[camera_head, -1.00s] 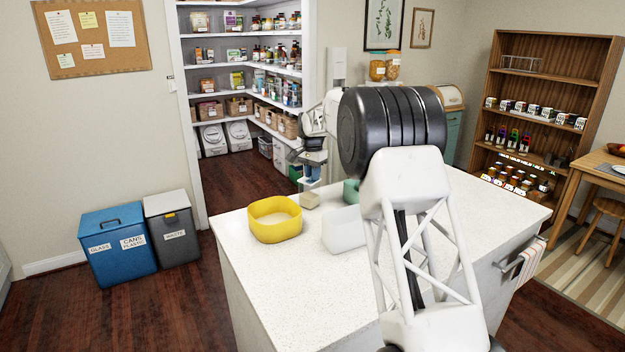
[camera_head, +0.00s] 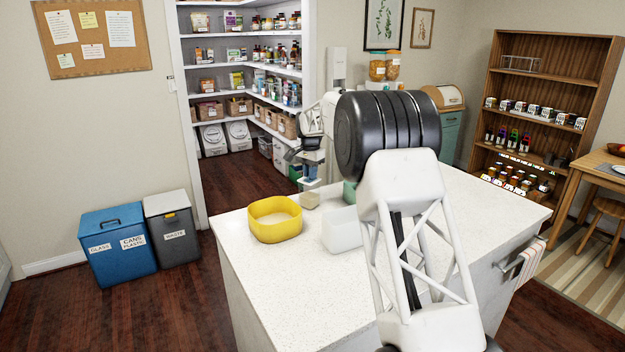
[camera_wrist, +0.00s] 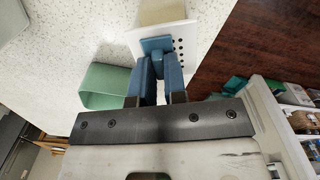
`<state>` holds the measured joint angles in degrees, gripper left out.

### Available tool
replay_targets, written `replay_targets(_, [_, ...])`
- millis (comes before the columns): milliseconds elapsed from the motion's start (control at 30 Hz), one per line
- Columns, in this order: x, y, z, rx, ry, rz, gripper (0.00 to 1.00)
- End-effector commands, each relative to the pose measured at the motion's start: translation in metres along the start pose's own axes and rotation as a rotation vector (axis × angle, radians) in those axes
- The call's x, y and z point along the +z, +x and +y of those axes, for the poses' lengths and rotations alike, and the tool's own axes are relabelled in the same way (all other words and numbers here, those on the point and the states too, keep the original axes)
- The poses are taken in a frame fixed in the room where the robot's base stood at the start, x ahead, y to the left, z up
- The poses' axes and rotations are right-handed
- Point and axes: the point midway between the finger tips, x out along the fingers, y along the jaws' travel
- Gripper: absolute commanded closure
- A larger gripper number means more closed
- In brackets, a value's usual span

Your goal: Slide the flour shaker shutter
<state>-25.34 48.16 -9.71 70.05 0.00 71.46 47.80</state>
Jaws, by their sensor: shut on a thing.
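The flour shaker (camera_wrist: 165,11) stands on the white counter, with a cream body and a white top plate (camera_wrist: 192,32) with a row of dark holes. It shows small in the head view (camera_head: 309,200), beside the yellow bowl. A blue shutter tab (camera_wrist: 156,45) lies on the plate, left of the visible holes. My gripper (camera_wrist: 159,63) has its blue fingers close together at this tab, shut on it. In the head view, my gripper (camera_head: 311,174) is right above the shaker. The fingers hide part of the tab and plate.
A yellow bowl (camera_head: 275,232) stands left of the shaker. A green container (camera_wrist: 106,86) is close to my fingers on the left in the wrist view. A white box (camera_head: 341,238) stands nearer on the counter (camera_head: 300,300). The counter's front left is clear.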

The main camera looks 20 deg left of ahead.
Motion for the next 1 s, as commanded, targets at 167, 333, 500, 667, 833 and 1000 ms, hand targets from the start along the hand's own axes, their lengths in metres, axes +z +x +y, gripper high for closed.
replay_targets(167, [0.000,0.002,-0.003,0.001,0.000,-0.001,0.93])
replay_targets(333, [0.000,0.002,-0.006,0.001,0.000,-0.001,0.93])
replay_targets(500, [0.000,0.001,-0.009,0.001,0.000,-0.001,0.93])
replay_targets(667, [0.001,0.002,-0.012,0.002,0.000,-0.002,0.93])
replay_targets(833, [0.001,0.001,-0.015,0.002,0.000,-0.002,0.93])
replay_targets(1000, [0.000,0.001,-0.018,0.001,0.000,-0.001,0.93])
